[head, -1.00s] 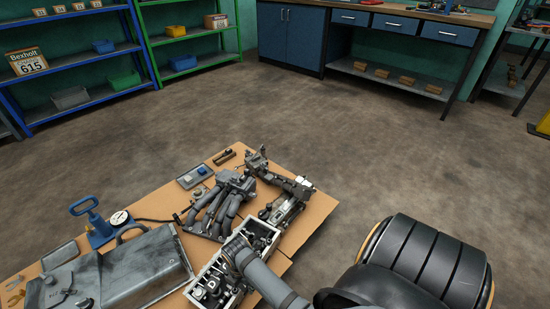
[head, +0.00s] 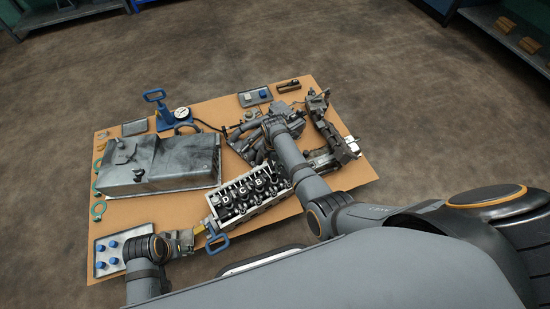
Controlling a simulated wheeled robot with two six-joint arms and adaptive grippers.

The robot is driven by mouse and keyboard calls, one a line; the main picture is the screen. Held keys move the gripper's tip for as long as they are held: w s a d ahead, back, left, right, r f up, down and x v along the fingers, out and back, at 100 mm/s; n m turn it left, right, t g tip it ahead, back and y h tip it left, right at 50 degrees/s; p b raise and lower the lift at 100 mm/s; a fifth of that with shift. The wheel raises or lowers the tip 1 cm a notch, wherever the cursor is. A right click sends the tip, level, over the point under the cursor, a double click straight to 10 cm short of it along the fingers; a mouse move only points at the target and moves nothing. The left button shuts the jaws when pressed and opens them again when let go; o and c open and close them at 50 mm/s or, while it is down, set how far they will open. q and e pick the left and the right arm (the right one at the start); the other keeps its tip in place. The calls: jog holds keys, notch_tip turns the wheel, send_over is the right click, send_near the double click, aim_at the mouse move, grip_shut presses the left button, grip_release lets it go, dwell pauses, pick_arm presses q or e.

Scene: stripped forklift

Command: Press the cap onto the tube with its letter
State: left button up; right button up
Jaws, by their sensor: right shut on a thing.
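The tubes stand in a pale metal block (head: 243,197) in mid view. White letters D, C and B show there; the block's right end lies near my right forearm. Several blue caps (head: 112,244) sit on a tray (head: 96,272) at the lower left. My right gripper (head: 289,115) is at the end of the arm, over the dark pipes behind the block. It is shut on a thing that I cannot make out. My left gripper (head: 190,240) is between the tray and the block; its jaw opening is unclear.
A blue loop handle (head: 217,243) lies at the block's front left. A large grey tank (head: 165,165) stands left. A blue pump with gauge (head: 157,97) is behind it. Grey machine parts (head: 343,147) lie at the right. Bare board (head: 175,212) shows in front of the tank.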

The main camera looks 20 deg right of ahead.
jog(key=shift+f+b, duration=0.45)
jog(key=shift+b, duration=0.05)
notch_tip(320, 180, down, 4)
jog(key=b, duration=0.4)
jog(key=shift+f+b, duration=0.15)
jog(key=shift+b, duration=0.25)
pick_arm(q)
jog(key=shift+w+d+f+t+h+b, duration=0.2)
jog(key=shift+d+f+t+h+b, duration=0.05)
jog(key=shift+d+f+t, duration=0.35)
jog(key=shift+w+d+f+t+h+b, duration=0.2)
jog(key=shift+d+f+t, duration=0.3)
jog(key=shift+f, duration=0.25)
jog(key=shift+w+d+f+t+h+b, duration=0.25)
jog(key=shift+d+f+t, duration=0.2)
jog(key=shift+f+t, duration=0.2)
pick_arm(e)
jog(key=shift+f, duration=0.5)
pick_arm(q)
jog(key=shift+s+r, duration=0.1)
jog(key=shift+r, duration=0.05)
pick_arm(e)
jog(key=shift+p, duration=0.4)
pick_arm(q)
jog(key=shift+a+r+g, duration=0.1)
jog(key=shift+r+g, duration=0.15)
jog(key=shift+r+p, duration=0.35)
jog(key=shift+p, duration=0.05)
